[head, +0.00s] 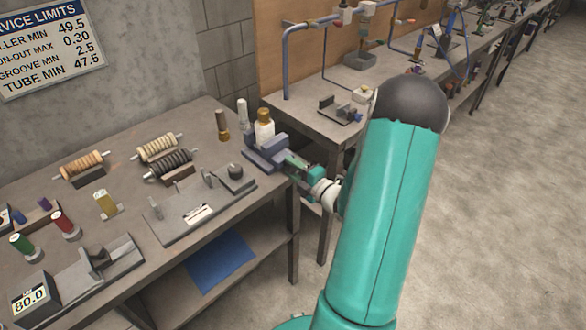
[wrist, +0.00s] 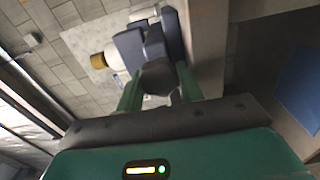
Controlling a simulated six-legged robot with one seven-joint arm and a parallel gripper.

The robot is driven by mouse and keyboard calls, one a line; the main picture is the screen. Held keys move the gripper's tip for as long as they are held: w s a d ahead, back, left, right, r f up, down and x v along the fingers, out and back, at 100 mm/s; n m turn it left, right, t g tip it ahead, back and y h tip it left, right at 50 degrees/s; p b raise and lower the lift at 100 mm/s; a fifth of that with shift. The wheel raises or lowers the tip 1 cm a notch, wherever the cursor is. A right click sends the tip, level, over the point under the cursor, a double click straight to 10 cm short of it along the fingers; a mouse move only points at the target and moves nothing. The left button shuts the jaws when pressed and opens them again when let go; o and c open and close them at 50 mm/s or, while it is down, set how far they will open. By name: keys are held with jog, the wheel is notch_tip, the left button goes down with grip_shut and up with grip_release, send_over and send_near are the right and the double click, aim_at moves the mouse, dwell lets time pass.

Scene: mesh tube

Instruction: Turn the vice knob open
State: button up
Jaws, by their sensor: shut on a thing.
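The blue-grey vice (head: 268,154) sits at the right corner of the workbench in the head view. My gripper (head: 297,163) reaches the vice from the right, at the bench edge. In the wrist view, my gripper's green fingers (wrist: 160,85) stand on both sides of the dark round vice knob (wrist: 158,76) and are shut on it. The knob is hidden by my gripper in the head view. How far the vice jaws are open cannot be told.
A white bottle with a tan cap (head: 264,130) stands just behind the vice. Spindles with wound rollers (head: 158,148) and a grey gauge plate (head: 200,208) lie to the left. A second bench (head: 340,95) stands behind. The floor at right is clear.

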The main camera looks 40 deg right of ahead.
jog(key=n, duration=0.7)
jog(key=shift+f, duration=0.1)
jog(key=n, duration=0.6)
jog(key=shift+d+n, duration=0.1)
jog(key=shift+n, duration=0.3)
jog(key=n, duration=0.7)
jog(key=shift+d, duration=0.1)
jog(key=n, duration=0.6)
jog(key=shift+d+n, duration=0.1)
jog(key=shift+n, duration=0.2)
jog(key=o, duration=1)
jog(key=shift+s+f, duration=0.1)
jog(key=shift+s, duration=0.05)
